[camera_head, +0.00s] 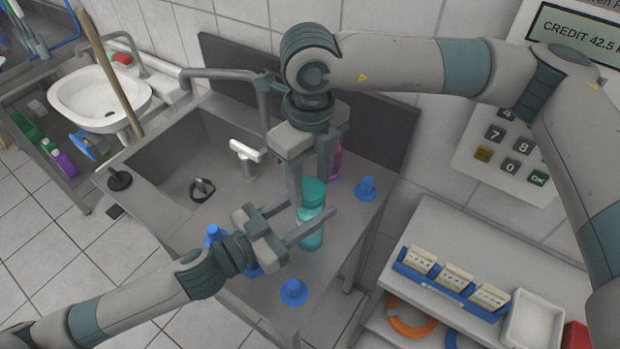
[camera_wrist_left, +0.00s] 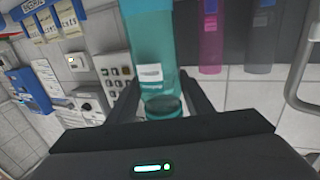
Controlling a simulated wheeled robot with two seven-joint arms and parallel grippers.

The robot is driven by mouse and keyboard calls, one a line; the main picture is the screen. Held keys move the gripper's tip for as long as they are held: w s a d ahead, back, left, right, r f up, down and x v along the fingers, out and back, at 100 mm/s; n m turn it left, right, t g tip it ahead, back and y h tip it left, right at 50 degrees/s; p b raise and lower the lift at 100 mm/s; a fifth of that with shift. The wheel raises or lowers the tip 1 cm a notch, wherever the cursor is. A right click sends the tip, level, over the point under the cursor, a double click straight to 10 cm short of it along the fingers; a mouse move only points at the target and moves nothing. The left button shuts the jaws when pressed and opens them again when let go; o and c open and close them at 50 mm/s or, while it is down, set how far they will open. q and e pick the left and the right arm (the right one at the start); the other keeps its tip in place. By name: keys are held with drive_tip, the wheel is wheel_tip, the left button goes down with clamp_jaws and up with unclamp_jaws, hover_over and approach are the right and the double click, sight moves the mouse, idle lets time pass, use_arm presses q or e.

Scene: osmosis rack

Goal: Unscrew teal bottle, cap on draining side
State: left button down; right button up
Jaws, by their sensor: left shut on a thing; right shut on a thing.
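The teal bottle (camera_head: 312,238) stands upright on the flat draining side (camera_head: 270,300) of the sink unit. Its darker teal cap (camera_head: 314,188) is at its top; whether the thread is loose cannot be told. My left gripper (camera_head: 311,208) reaches in from the left, shut on the bottle's body, a finger on each side. My right gripper (camera_head: 309,186) comes down from above, shut on the cap. In the left wrist view the bottle (camera_wrist_left: 155,55) with a small white label sits between my left fingers.
Blue cone-shaped stands (camera_head: 366,189) (camera_head: 293,291) are spread around the bottle. A pink bottle (camera_head: 337,163) stands behind; the left wrist view also shows a grey bottle (camera_wrist_left: 262,38). The sink basin (camera_head: 190,150) with tap lies left. A shelf (camera_head: 455,240) with a blue tray is right.

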drive_tip(key=n, duration=0.4)
drive_tip(key=shift+n, duration=0.4)
drive_tip(key=n, duration=1.1)
drive_tip(key=shift+n, duration=0.3)
drive_tip(key=n, duration=0.4)
drive_tip(key=shift+r, duration=0.1)
drive_tip(key=shift+o, duration=0.2)
drive_tip(key=n, duration=0.4)
drive_tip(key=shift+n, duration=0.4)
drive_tip(key=n, duration=0.8)
drive_tip(key=shift+n, duration=0.4)
drive_tip(key=shift+r, duration=1.25)
